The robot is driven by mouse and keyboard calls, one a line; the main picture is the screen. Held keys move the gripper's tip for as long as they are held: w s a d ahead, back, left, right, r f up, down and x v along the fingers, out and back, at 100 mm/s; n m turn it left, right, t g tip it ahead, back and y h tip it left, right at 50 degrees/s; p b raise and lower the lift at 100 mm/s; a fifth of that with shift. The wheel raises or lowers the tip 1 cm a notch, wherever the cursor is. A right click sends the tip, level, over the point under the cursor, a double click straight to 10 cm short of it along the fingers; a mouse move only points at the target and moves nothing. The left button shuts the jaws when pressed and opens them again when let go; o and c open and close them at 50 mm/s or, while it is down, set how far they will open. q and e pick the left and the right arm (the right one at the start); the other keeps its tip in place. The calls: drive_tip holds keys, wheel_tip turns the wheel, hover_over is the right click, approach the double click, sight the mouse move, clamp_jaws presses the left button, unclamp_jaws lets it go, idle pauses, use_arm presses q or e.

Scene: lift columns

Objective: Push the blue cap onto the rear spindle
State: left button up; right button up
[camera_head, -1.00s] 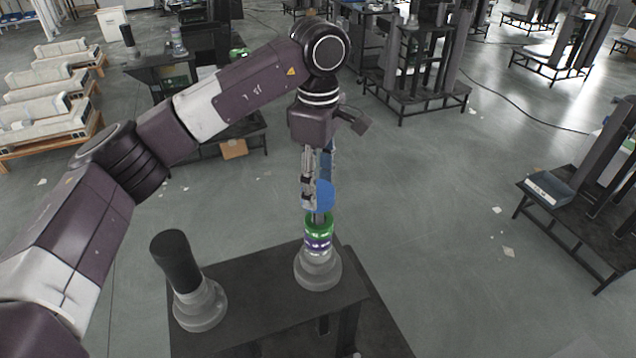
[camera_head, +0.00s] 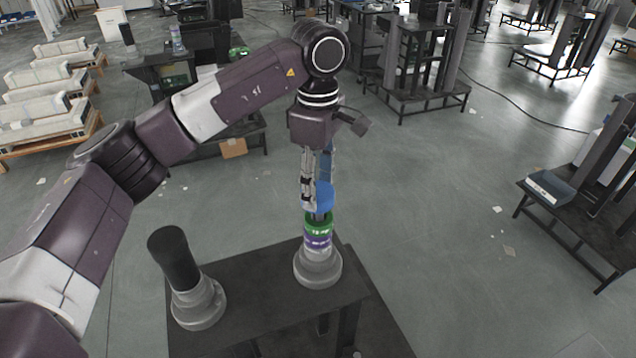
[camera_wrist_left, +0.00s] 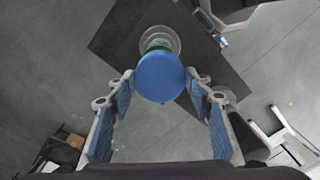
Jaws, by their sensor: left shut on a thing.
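The blue cap (camera_head: 325,197) is held between the fingers of my left gripper (camera_head: 316,203), which points down above the bench. In the left wrist view the cap (camera_wrist_left: 160,77) is a round blue disc between the two blue-padded fingertips (camera_wrist_left: 160,82). Below it stands the spindle (camera_head: 318,270) on the right, with a stepped grey base, a purple ring (camera_head: 318,240) and a green ring (camera_head: 318,224). My right gripper is out of view.
Another grey stepped base (camera_head: 200,305) with a tall dark cylinder (camera_head: 174,258) stands at the left of the dark bench (camera_head: 260,315). Open floor surrounds the bench. A black stand (camera_head: 590,215) with a blue-grey box (camera_head: 549,187) is at the right.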

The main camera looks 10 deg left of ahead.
use_arm(q)
drive_tip(key=shift+f+b, duration=0.45)
drive_tip(key=shift+f, duration=0.3)
drive_tip(key=o, duration=1.3)
drive_tip(key=shift+c, duration=0.2)
wheel_tip(320, 180, up, 12)
